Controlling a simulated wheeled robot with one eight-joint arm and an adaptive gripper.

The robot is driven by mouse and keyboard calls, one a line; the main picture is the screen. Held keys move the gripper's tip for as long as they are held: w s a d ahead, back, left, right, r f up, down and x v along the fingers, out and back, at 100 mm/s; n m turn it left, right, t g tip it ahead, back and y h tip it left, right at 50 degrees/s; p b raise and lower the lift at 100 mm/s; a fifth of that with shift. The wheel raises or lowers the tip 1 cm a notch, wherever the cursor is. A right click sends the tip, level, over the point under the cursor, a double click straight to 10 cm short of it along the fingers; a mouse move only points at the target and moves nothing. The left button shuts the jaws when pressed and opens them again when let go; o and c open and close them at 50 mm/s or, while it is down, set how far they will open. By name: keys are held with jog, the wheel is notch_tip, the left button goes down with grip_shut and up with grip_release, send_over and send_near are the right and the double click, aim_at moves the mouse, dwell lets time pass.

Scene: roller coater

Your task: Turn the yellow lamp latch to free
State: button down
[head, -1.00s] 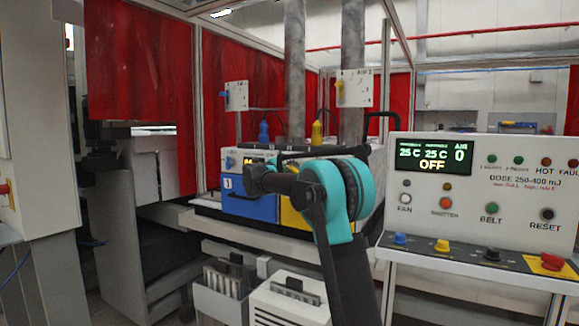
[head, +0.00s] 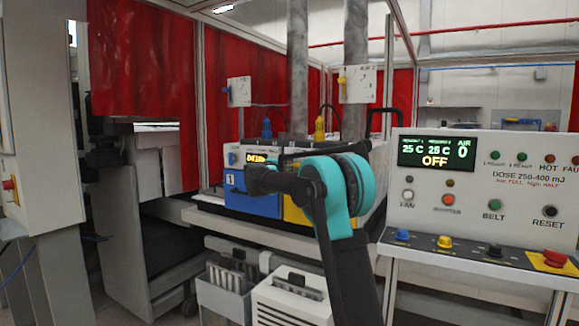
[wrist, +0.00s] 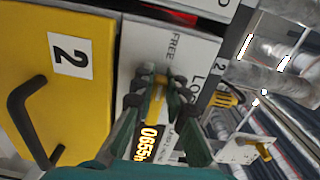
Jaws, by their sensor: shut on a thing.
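In the wrist view, the yellow lamp latch (wrist: 160,80) sits on a white panel of the lamp unit, between the printed word FREE and a partly hidden word starting LO. My gripper (wrist: 154,92) is at the panel with its dark fingertips closed around the latch, hiding part of it. The yellow drawer (wrist: 22,65) marked 2, with a black handle, is at the left of this view. In the head view, the yellow drawer (head: 294,215) shows beside my arm, which hides the latch and fingertips.
The blue drawer (head: 252,203) marked 1 is left of the yellow one. A control console (head: 470,215) stands at the right, its display reading OFF. Bins (head: 225,295) stand below the lamp unit. A yellow plug (wrist: 228,98) is near the panel.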

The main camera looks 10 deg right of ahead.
jog(key=shift+d, duration=0.35)
jog(key=c, duration=1.5)
grip_release()
jog(key=shift+w, duration=0.15)
jog(key=shift+c, duration=0.2)
jog(key=v, duration=1.2)
